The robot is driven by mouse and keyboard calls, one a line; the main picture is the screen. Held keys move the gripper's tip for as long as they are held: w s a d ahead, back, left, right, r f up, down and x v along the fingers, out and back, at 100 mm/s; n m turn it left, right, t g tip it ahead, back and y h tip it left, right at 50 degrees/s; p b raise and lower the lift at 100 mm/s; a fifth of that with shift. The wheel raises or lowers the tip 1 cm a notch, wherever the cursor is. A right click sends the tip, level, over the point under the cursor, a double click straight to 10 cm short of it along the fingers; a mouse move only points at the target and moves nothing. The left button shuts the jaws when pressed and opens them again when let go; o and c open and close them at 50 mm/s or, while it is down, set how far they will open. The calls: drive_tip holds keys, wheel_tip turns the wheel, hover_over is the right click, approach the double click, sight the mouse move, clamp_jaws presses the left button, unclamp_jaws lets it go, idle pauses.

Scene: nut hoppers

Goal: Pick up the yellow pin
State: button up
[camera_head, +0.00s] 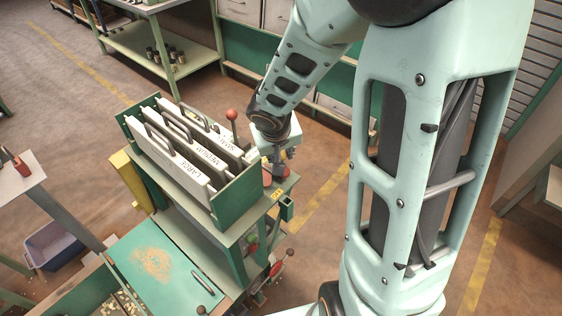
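I cannot make out a clear yellow pin in the head view. A small yellow piece (277,194) shows on the hopper stand's edge just below my gripper, but it is too small to tell what it is. A larger yellow upright part (131,181) is on the stand's left side. My gripper (277,176) points down beside the right end of the green hopper box. Its fingers are small and partly hidden by the wrist, so I cannot tell their opening or whether they touch anything.
The green hopper box (228,199) holds white panels with handles, labelled LARGE, MEDIUM and SMALL. A red-knobbed lever (232,115) rises close to my wrist. A green lid (165,268) lies below. A blue bin (55,245) sits at left. Open floor (325,165) lies to the right.

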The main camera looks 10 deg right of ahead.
clamp_jaws()
